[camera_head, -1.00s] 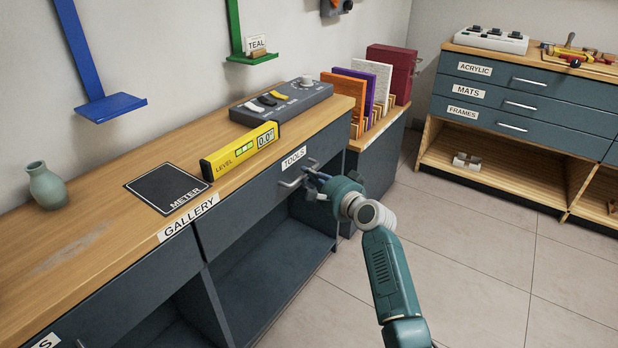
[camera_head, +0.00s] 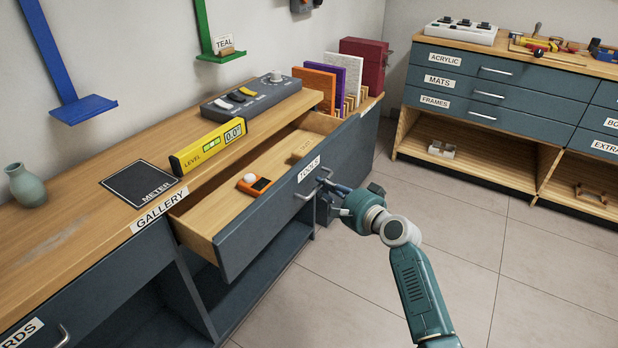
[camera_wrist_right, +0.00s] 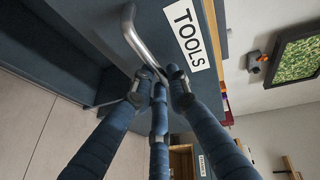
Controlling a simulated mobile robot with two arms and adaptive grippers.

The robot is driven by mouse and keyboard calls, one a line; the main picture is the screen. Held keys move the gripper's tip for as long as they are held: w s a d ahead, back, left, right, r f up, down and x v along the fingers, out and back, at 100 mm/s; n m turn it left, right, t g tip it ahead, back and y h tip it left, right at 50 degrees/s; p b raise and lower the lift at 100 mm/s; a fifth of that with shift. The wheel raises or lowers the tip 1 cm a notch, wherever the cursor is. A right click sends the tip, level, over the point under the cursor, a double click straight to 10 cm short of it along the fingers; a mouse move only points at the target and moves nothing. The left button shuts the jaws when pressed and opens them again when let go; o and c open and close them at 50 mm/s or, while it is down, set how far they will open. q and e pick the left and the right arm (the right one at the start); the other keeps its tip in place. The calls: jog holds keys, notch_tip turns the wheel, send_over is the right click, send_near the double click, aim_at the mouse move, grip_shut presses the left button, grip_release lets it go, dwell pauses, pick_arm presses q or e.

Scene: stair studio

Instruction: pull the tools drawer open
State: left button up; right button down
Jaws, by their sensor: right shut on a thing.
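The tools drawer (camera_head: 262,222) stands well out from the bench under the GALLERY edge, its inside in sight. Its front bears a TOOLS label (camera_head: 309,169) and a metal bar handle. My right gripper (camera_head: 326,190) is shut on the handle at the drawer front. In the right wrist view the silver handle (camera_wrist_right: 131,33) runs down to between my right gripper's fingers (camera_wrist_right: 160,88), beside the TOOLS label. An orange device with a white top (camera_head: 254,184) and a small wooden block (camera_head: 304,148) lie in the drawer. My left gripper is not in view.
A yellow level (camera_head: 207,147), a black METER mat (camera_head: 143,185) and a grey switch box (camera_head: 251,96) are on the bench top. Upright panels (camera_head: 320,84) stand beyond. A second cabinet (camera_head: 497,90) stands at the right. The floor (camera_head: 470,215) between is clear.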

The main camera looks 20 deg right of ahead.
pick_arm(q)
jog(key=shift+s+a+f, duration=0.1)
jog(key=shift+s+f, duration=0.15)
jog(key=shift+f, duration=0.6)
pick_arm(e)
jog(key=s+d, duration=0.4)
jog(key=s, duration=0.1)
jog(key=shift+s, duration=0.15)
jog(key=shift+f, duration=0.1)
jog(key=c, duration=1.7)
grip_release()
jog(key=shift+o, duration=0.2)
jog(key=v, duration=1.2)
